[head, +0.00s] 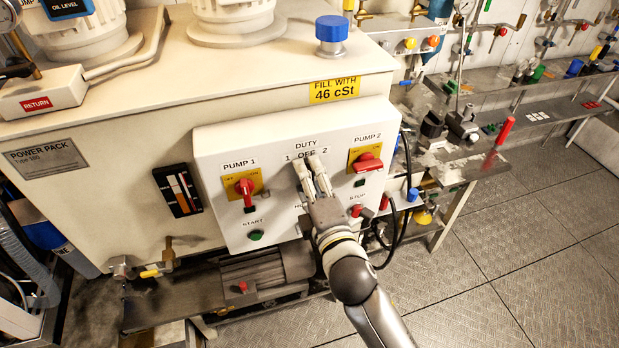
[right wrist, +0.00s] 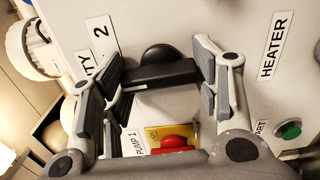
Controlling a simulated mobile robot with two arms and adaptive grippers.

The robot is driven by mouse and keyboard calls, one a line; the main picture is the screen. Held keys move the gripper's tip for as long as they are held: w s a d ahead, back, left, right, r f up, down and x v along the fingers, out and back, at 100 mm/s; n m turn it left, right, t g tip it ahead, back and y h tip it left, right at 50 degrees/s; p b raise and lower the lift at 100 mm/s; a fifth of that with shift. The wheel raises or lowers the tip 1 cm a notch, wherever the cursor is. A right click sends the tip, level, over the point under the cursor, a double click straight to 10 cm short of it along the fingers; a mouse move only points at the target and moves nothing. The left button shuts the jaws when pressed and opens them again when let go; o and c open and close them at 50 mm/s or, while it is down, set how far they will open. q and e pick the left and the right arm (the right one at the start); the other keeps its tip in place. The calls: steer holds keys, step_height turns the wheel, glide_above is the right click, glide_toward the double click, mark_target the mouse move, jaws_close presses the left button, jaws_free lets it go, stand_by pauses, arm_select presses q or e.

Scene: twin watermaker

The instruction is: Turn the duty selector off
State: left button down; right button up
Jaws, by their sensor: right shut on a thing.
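The duty selector (right wrist: 158,76) is a black bar knob on a round black base, seen in the right wrist view. Its bar lies roughly across that picture, between the DUTY label and the HEATER label. My right gripper (right wrist: 160,72) is shut on it, one finger at each end of the bar. In the head view my right gripper (head: 311,164) reaches the white panel (head: 215,150) just below the DUTY 1 OFF 2 lettering and hides the knob there. I cannot tell exactly which mark the knob points to. My left gripper is not in view.
The red PUMP 1 switch (head: 245,189) is to the left and the red PUMP 2 switch (head: 367,162) close to the right. A green START button (head: 256,235) and a red STOP button (head: 356,210) sit lower. Black cables (head: 404,190) hang beside the panel's right edge.

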steer(key=shift+m, duration=0.4)
steer(key=o, duration=1)
steer(key=v, duration=1.2)
steer(key=shift+f, duration=0.1)
